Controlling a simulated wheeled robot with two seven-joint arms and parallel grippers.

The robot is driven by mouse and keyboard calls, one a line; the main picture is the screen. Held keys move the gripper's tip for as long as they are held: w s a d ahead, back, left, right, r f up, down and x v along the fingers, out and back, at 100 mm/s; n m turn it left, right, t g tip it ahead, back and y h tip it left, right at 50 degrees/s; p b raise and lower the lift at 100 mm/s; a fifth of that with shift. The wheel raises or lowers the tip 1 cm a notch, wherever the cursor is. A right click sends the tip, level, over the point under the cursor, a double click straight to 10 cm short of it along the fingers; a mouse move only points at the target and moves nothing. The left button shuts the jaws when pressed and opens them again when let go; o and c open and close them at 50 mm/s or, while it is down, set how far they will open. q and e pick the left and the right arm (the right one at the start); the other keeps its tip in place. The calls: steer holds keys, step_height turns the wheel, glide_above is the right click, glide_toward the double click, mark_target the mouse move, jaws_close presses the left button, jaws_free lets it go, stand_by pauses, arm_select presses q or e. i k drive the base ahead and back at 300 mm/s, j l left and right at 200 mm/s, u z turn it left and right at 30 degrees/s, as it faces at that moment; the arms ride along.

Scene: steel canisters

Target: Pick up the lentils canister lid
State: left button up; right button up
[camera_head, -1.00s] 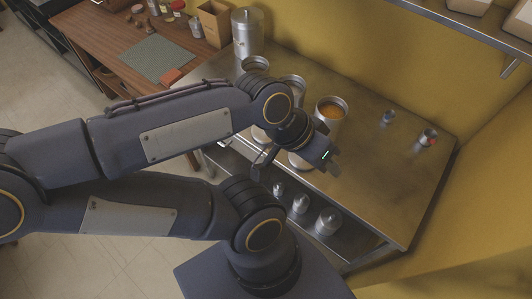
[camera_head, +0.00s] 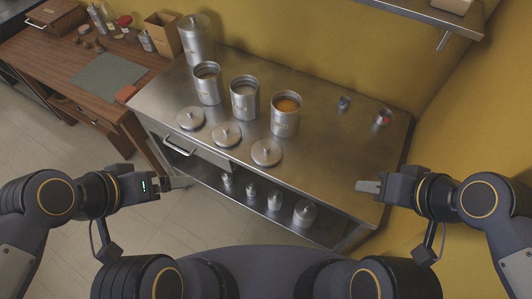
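Three round steel lids with knobs lie flat near the table's front edge: a left lid (camera_head: 190,119), a middle lid (camera_head: 227,135) and a right lid (camera_head: 266,153). Behind them stand three open canisters: a left one (camera_head: 208,88), a middle one (camera_head: 244,103) and a right one (camera_head: 285,122) with orange contents. Their labels are too small to read, so I cannot tell which lid is the lentils one. My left gripper (camera_head: 176,183) is left of the lids, in front of the table. My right gripper (camera_head: 368,186) is near the front right edge. Both look empty; finger gaps are unclear.
A tall lidded canister (camera_head: 196,40) stands at the back left. Two small metal cups (camera_head: 344,102) (camera_head: 383,118) stand at the right. Small lidded jars (camera_head: 304,213) sit on the lower shelf. A wooden desk (camera_head: 122,88) adjoins at left. The steel tabletop (camera_head: 340,145) is clear right of the lids.

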mark_target(265, 152)
steer(key=i+j+z, duration=0.35)
steer(key=j, duration=0.4)
steer(key=j+z, duration=0.4)
steer(key=j, duration=0.4)
steer(key=i+j+z, duration=0.1)
steer(key=j+z, duration=0.25)
steer(key=j, duration=0.5)
